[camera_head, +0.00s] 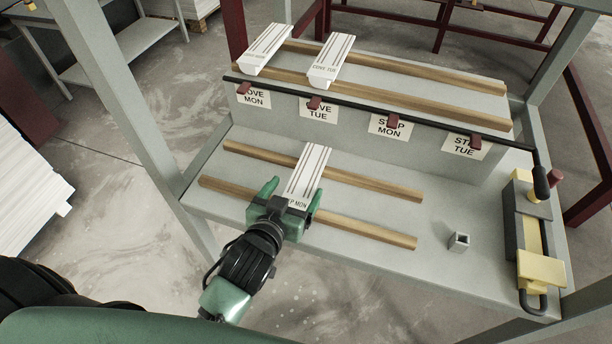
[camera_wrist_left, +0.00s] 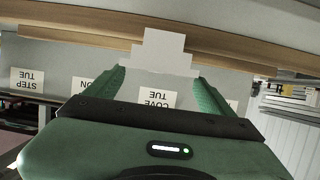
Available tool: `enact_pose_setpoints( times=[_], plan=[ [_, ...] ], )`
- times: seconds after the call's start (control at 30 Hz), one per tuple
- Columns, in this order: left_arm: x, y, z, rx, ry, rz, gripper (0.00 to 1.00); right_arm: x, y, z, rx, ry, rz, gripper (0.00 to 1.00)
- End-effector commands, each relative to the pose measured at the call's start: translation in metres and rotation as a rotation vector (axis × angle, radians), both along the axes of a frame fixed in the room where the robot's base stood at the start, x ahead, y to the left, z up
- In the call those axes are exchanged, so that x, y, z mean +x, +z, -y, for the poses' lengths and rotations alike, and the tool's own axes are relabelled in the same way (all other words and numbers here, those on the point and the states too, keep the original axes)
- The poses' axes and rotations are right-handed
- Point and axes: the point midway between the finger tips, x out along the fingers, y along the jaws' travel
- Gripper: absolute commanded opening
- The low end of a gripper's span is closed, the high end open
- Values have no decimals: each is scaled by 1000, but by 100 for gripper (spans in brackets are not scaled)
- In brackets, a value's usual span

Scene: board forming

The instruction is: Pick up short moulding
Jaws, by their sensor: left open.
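A short white moulding (camera_head: 311,163) with dark lines and a label ending in "P MON" lies across two wooden strips on the lower shelf. My left gripper (camera_head: 293,192) is at its near end, with one green finger on each side. The jaws are open, and I cannot tell whether either finger touches it. In the left wrist view the stepped white end of the moulding (camera_wrist_left: 165,52) shows ahead, between the fingers of my left gripper (camera_wrist_left: 160,78). Two more white mouldings, one at the left (camera_head: 265,48) and one marked "COVE TUE" (camera_head: 330,60), lie on the upper shelf. My right gripper is out of view.
Wooden strips (camera_head: 370,222) run along the lower shelf. A dark rail (camera_head: 430,123) with red clips and labels fronts the upper shelf. A small grey square tube (camera_head: 459,241) and a yellow-and-grey clamp-like device (camera_head: 530,230) are at the right. A grey post (camera_head: 120,90) stands left.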

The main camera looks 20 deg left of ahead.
Motion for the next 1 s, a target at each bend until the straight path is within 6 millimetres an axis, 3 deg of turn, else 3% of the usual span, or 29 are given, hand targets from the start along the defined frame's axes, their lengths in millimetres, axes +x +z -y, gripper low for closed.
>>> enact_pose_setpoints(
  times=[0.3,0.57,0.87,1.0],
  plan=[
    [38,-15,7,1,0,0,84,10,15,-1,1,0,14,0],
    [41,-18,7,0,0,0,84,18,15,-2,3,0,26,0],
    [41,-18,8,0,-1,0,3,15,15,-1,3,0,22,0],
    [41,-16,8,0,-1,4,0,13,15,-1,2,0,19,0]
  ],
)
